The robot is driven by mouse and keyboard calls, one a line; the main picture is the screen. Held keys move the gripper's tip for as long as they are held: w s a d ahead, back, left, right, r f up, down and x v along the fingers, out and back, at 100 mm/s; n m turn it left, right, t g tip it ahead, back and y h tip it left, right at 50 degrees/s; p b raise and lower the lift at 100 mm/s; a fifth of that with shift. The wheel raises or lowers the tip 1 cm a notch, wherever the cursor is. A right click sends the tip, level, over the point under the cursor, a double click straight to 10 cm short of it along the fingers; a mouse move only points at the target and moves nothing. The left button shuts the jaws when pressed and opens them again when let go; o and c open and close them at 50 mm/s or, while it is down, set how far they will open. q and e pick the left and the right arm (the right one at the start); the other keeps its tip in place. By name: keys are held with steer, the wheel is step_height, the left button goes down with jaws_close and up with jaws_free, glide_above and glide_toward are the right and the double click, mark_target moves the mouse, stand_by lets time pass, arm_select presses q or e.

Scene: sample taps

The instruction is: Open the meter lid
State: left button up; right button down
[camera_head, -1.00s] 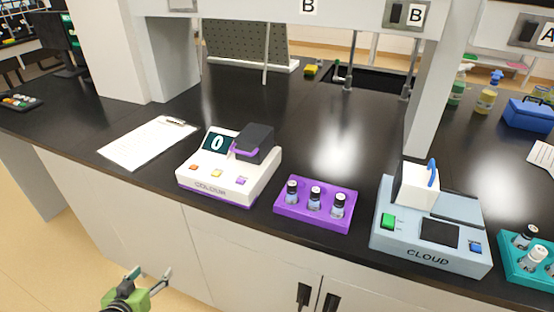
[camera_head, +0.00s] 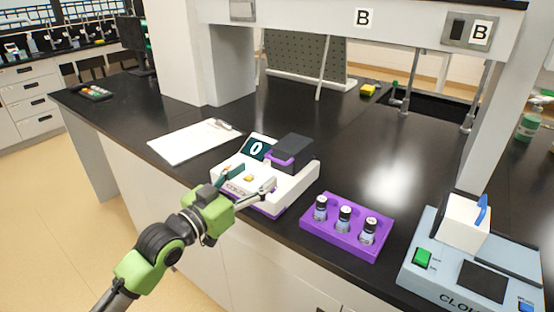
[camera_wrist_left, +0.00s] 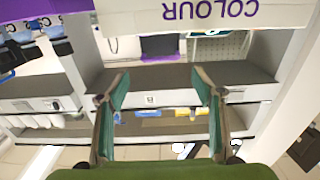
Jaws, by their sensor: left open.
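The white colour meter (camera_head: 297,187) with a "0" display stands on the black bench. Its dark lid (camera_head: 294,149) with a purple front edge sits on the right part of its top and looks closed. My left gripper (camera_head: 250,181) is open and empty in front of the meter, hiding part of its front. In the left wrist view the meter's front (camera_wrist_left: 190,16) shows upside down at the top, beyond my open fingers (camera_wrist_left: 161,83). I cannot tell whether the fingers touch the meter. My right gripper is not in view.
A purple rack (camera_head: 337,242) with three vials stands right of the meter. The blue-grey cloud meter (camera_head: 408,272) is further right. A clipboard (camera_head: 185,143) lies to the left. The bench (camera_head: 366,150) behind is mostly clear.

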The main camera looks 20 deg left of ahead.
mark_target(276, 160)
arm_select(q)
steer(key=p+x, duration=0.1)
steer(key=x, duration=0.8)
steer(key=shift+w+f, duration=0.1)
steer(key=shift+w, duration=0.05)
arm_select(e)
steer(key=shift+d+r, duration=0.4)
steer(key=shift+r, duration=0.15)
